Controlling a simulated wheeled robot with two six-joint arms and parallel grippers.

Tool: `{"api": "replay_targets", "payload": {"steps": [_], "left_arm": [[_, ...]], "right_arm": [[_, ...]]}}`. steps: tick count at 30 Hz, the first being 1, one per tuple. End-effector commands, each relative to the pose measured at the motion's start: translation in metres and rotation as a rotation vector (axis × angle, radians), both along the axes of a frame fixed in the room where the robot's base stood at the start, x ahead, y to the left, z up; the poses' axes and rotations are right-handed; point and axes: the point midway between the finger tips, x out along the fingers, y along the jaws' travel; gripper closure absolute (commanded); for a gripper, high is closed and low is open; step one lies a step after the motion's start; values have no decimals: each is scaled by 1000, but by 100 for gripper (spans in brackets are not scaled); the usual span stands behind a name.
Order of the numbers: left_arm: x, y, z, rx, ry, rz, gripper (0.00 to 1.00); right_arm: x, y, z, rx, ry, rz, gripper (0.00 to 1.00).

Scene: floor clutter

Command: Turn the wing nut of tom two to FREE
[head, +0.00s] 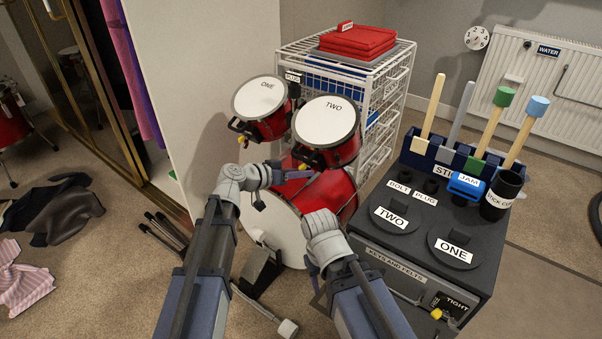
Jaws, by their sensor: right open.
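Tom two (326,122) is a red drum with a white head marked TWO, mounted on the red bass drum (332,194). My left gripper (297,174) is at the near lower left of tom two, by its bracket. The wing nut of tom two cannot be made out clearly there, and the gripper's fingers are too small to read as open or shut. My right gripper (313,270) is lower, in front of the bass drum, open and partly hidden by its own wrist.
Tom one (260,98) stands left of tom two, with a yellow wing nut (241,141) on its side. A dark cabinet (400,255) with lids, sticks and a FREE/TIGHT plate (452,305) stands at right. A white wire rack (390,110) is behind. A pedal (262,265) stands in front.

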Motion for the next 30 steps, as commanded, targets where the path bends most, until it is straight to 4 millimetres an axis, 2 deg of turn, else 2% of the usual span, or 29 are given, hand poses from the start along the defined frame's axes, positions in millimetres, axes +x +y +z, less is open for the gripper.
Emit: {"api": "replay_targets", "payload": {"steps": [1,7,8,21,30], "left_arm": [[0,0,0,0,0,0,76],[0,0,0,0,0,0,99],[0,0,0,0,0,0,100],[1,0,0,-8,4,-2,100],[5,2,-4,-106,72,-56,100]], "right_arm": [[0,0,0,0,0,0,50],[0,0,0,0,0,0,50],[0,0,0,0,0,0,50],[0,0,-1,0,0,0,50],[0,0,-15,0,-1,0,50]]}}
